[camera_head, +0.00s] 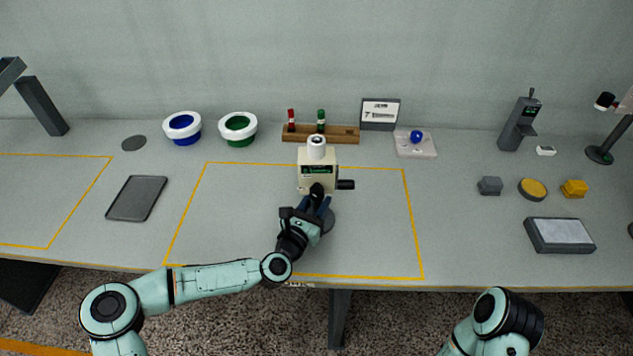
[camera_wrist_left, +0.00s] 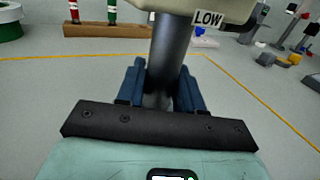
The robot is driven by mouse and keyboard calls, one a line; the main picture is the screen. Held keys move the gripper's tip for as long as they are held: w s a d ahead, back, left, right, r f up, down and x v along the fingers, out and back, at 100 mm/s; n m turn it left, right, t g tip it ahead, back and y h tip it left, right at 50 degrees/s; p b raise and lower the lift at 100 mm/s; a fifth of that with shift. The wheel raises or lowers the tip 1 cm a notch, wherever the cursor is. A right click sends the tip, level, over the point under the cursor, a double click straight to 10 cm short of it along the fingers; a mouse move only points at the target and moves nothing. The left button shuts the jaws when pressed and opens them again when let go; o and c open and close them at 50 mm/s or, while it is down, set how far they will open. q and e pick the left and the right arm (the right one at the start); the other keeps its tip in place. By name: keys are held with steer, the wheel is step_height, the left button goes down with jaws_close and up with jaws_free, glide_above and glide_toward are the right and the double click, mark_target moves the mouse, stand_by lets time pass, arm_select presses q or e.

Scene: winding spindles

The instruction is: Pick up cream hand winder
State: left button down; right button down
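The cream hand winder (camera_head: 309,170) is in the middle of the yellow-outlined area in the head view, with a white top, green-lit panel and black crank at its right. A round grey base shows beneath it. My left gripper (camera_head: 318,202) is at the winder's front, below its body. In the left wrist view, its blue fingers (camera_wrist_left: 158,85) lie on both sides of the winder's dark stem (camera_wrist_left: 170,50), with no clear gap. The cream body with a "LOW" label is above them. Only a link of my right arm shows; its gripper is out of view.
Behind the winder are a wooden rack (camera_head: 345,134) with red and green spindles, a small sign (camera_head: 380,113) and a clear tray (camera_head: 415,152) with a blue ball. The outlined area beside the winder is clear.

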mark_target(315, 142)
arm_select(q)
steer(key=shift+r, duration=0.2)
